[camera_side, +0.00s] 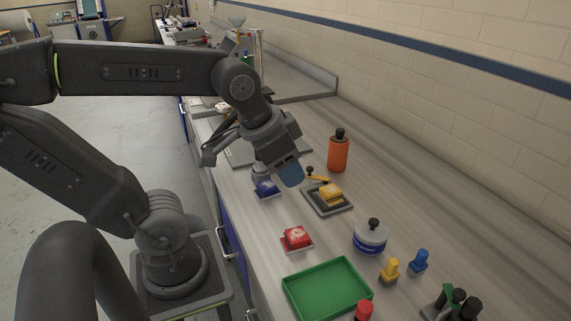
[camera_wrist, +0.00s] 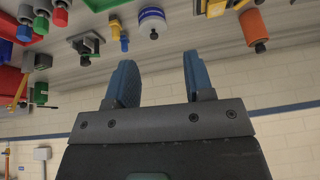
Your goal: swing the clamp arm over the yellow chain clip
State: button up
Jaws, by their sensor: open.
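The yellow chain clip (camera_side: 331,192) sits on a dark square base (camera_side: 327,205) on the bench in the side view. The thin yellow clamp arm (camera_side: 319,179), with a black knob (camera_side: 310,169) at its left end, lies along the back of the base. It appears beside the clip, not over it. My gripper (camera_side: 291,173) is open and empty, to the left of the clamp arm and apart from it. In the wrist view its two blue fingers (camera_wrist: 160,80) are spread, with nothing between them. Yellow parts of the clamp fixture (camera_wrist: 222,6) are cut off at the top edge there.
An orange bottle (camera_side: 338,153) stands behind the fixture. Blue (camera_side: 267,187) and red (camera_side: 296,236) pieces sit on small plates nearby. A green tray (camera_side: 325,290), a white-and-blue jar (camera_side: 370,238) and several small coloured items stand nearer the front. A brick wall (camera_side: 460,100) runs behind the bench.

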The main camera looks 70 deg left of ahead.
dwell(0.3)
jog(key=m+g, duration=0.5)
jog(key=m, duration=0.1)
send_over(310, 168)
notch_tip(310, 168, down, 6)
notch_tip(310, 168, down, 13)
jog(key=shift+a+r, duration=0.15)
jog(key=shift+c, duration=0.2)
grip_shut()
